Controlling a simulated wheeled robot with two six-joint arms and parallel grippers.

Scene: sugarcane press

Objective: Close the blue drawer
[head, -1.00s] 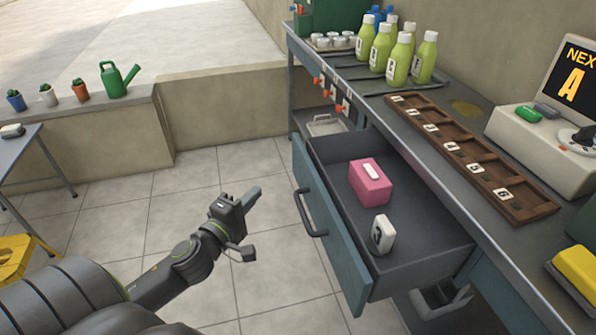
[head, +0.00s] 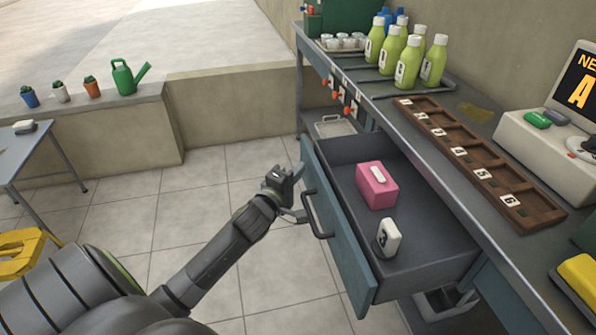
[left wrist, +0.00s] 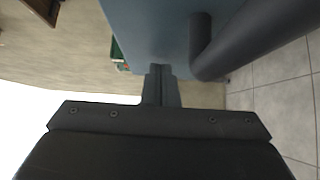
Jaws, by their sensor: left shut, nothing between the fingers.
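The blue drawer (head: 342,245) stands pulled out from under the counter. Its dark bar handle (head: 315,212) is on the front panel. Inside the drawer lie a pink box (head: 376,185) with a white top piece and a white block (head: 388,238) with a dark mark. My left gripper (head: 301,191) is shut and empty, beside the drawer front near the handle's far end. In the left wrist view the shut fingers (left wrist: 160,85) point at the blue front panel (left wrist: 150,30), with the handle (left wrist: 240,40) to the right. I cannot tell whether they touch the panel. My right gripper is not in view.
The counter above holds a wooden numbered tray (head: 480,165), several green bottles (head: 408,62) and a register (head: 545,140). A grey bin (head: 445,303) sits below the drawer. A yellow stool (head: 22,252) stands at the left. The tiled floor before the drawer is clear.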

